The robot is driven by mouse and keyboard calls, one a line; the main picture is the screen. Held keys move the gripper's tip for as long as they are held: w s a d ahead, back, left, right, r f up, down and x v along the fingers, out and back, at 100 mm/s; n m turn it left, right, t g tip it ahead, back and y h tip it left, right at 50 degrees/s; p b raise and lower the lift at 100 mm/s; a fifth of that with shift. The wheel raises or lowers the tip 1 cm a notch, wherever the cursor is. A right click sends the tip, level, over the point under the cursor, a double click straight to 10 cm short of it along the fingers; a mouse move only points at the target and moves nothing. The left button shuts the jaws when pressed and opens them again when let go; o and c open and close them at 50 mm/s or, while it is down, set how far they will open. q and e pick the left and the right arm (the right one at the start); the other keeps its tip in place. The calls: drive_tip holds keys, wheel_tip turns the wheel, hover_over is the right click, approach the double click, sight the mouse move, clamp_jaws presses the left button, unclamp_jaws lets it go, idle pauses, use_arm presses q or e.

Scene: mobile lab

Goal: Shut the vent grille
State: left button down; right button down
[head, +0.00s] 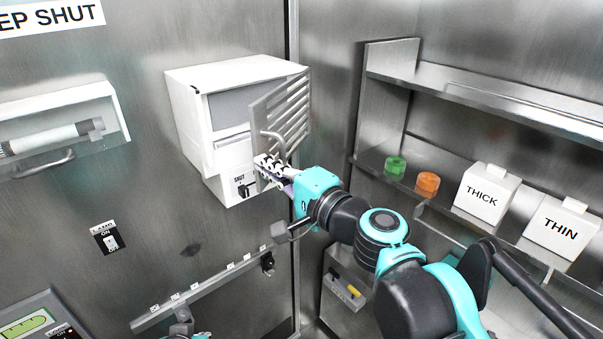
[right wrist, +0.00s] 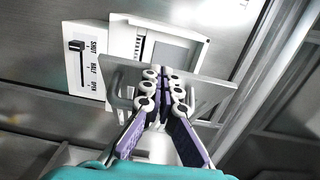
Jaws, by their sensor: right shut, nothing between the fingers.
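The vent grille (head: 290,103) is a grey slatted panel on the right side of a white wall box (head: 190,120). It stands swung out, and the box front is uncovered. A bar handle (head: 272,143) is on the grille; it also shows in the right wrist view (right wrist: 113,92). My right gripper (head: 266,166) is shut and empty, with its fingertips close to the grille's lower part and handle. I cannot tell whether they touch. In the right wrist view the fingers (right wrist: 165,82) overlap the panel. Part of my left gripper (head: 182,326) shows at the bottom edge; its fingers are unclear.
A slider plate (right wrist: 85,60) marked SHUT, HALF and OPEN sits beside the box opening. A rail (head: 205,292) runs along the wall below. At the right, a shelf holds a green piece (head: 396,166), an orange piece (head: 428,183) and blocks marked THICK (head: 484,193) and THIN (head: 562,227).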

drive_tip(key=w+a+b, duration=0.1)
drive_tip(key=w+a, duration=0.5)
drive_tip(key=a, duration=0.4)
drive_tip(key=shift+w+b, duration=0.15)
drive_tip(key=shift+b, duration=0.25)
drive_tip(key=shift+a, duration=0.1)
